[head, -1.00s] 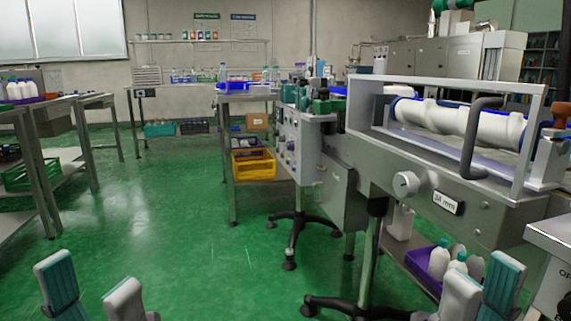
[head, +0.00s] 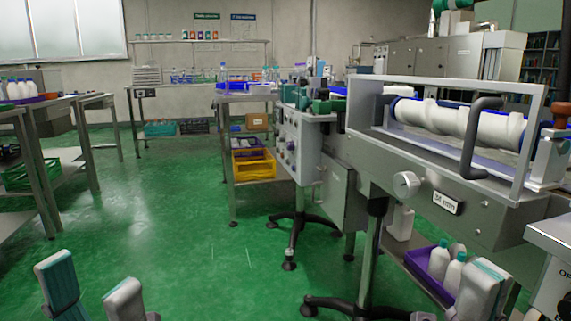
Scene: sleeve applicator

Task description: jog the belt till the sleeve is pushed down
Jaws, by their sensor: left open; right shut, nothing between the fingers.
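The sleeve applicator machine (head: 440,205) stands on the right, with a white roller (head: 455,122) with blue ends behind a metal guard frame. I cannot make out the sleeve or tell the belt apart. My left gripper (head: 92,290) is open and empty at the bottom left, over the floor. My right gripper (head: 484,290) is shut and empty at the bottom right, in front of the machine, covering part of the lower shelf.
A purple crate (head: 424,280) with white bottles sits on the lower shelf. Black wheeled or footed stand bases (head: 345,308) reach onto the floor. A yellow crate (head: 254,168) is under the middle bench. Benches stand at left. The green floor (head: 170,220) between is clear.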

